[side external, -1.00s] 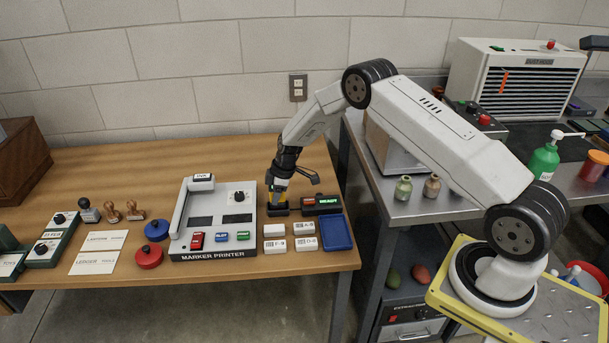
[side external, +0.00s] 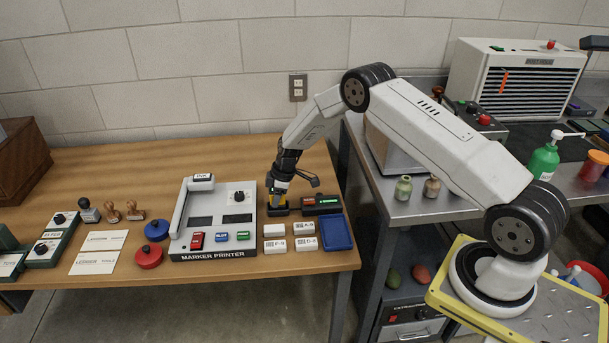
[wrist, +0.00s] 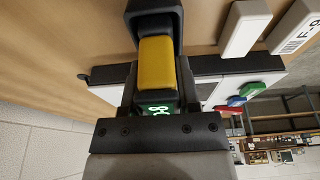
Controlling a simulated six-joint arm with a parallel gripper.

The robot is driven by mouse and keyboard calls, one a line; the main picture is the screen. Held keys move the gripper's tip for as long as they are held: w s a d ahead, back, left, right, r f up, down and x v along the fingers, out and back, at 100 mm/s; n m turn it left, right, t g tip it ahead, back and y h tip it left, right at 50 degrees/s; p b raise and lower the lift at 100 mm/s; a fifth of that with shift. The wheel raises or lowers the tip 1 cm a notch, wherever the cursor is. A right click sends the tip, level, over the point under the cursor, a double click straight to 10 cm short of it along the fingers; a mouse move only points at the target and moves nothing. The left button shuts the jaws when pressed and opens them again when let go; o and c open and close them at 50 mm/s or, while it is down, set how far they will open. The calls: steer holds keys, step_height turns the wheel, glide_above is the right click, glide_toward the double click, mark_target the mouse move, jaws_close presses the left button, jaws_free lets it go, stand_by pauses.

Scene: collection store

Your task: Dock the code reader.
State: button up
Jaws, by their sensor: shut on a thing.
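The code reader (side external: 276,200), yellow and black, stands roughly upright in the side external view. My gripper (side external: 280,189) is shut on it from above. Its lower end meets a low black dock (side external: 278,211) to the right of the marker printer; I cannot tell whether it is fully seated. In the wrist view the reader's yellow body (wrist: 157,62) lies between my jaws, with a lit green display (wrist: 157,109) near my gripper. A black housing surrounds its far end, and the contact there is hidden.
The marker printer (side external: 210,230) stands close left. A black status unit (side external: 321,206) with a red and green front stands close right. White labelled blocks (side external: 274,247) and a blue tray (side external: 336,232) lie in front. The table behind is clear.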

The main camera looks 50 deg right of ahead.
steer(key=shift+f, duration=0.1)
steer(key=o, duration=0.7)
steer(key=v, duration=1.1)
stand_by(0.9)
stand_by(0.5)
